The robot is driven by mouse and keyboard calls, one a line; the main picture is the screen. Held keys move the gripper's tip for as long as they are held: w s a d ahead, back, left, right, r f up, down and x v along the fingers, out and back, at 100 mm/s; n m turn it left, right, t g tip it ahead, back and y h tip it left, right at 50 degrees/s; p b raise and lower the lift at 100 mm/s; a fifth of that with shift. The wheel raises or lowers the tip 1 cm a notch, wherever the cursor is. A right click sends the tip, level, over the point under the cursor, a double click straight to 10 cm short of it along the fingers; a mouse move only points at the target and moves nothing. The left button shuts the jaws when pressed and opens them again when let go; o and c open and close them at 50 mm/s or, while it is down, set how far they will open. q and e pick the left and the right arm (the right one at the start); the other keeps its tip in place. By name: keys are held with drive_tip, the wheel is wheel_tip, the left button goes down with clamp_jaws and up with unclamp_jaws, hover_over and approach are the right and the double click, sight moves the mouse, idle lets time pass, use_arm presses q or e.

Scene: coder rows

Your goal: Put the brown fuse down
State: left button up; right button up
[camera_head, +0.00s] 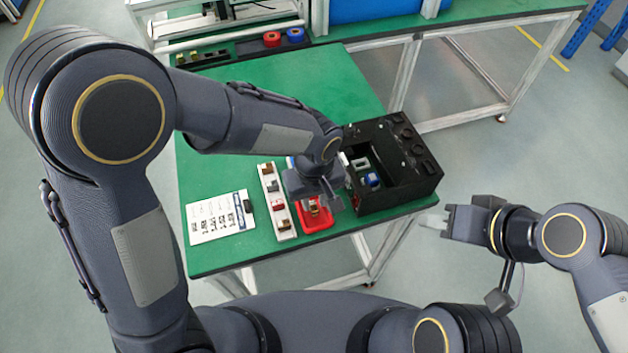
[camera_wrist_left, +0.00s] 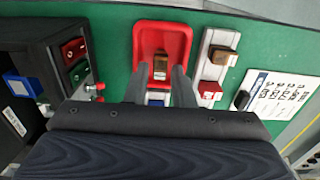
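A brown fuse (camera_wrist_left: 161,66) lies in the red tray (camera_wrist_left: 177,28), between my left gripper's fingertips with a visible gap on each side in the wrist view. The tray (camera_head: 324,223) stands near the table's front edge in the head view, with the fuse (camera_head: 313,207) partly hidden by the gripper. My left gripper (camera_wrist_left: 161,72) is open and low over the tray; its hand (camera_head: 318,190) hides part of the tray in the head view. My right gripper (camera_head: 434,220) is off the table at the right, too small to judge its opening.
A white rail (camera_head: 281,234) with several coloured fuses stands just left of the tray. A black box (camera_head: 405,192) with an open top stands close on the right. A printed sheet (camera_head: 215,222) lies at the left.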

use_arm(q)
wheel_tip(320, 180, up, 10)
drive_tip(key=s+a+r+t+h, duration=0.1)
drive_tip(key=a+r+h, duration=0.1)
drive_tip(key=a, duration=0.4)
drive_tip(key=s+a+r+h, duration=0.1)
drive_tip(key=s+a+r, duration=0.1)
drive_tip(key=a, duration=0.4)
drive_tip(key=s+a+m+t, duration=0.2)
drive_tip(key=s+a+t, duration=0.2)
drive_tip(key=s+a, duration=0.4)
drive_tip(key=shift+s+a+f+t+h, duration=0.3)
drive_tip(key=shift+s+f+t+h, duration=0.1)
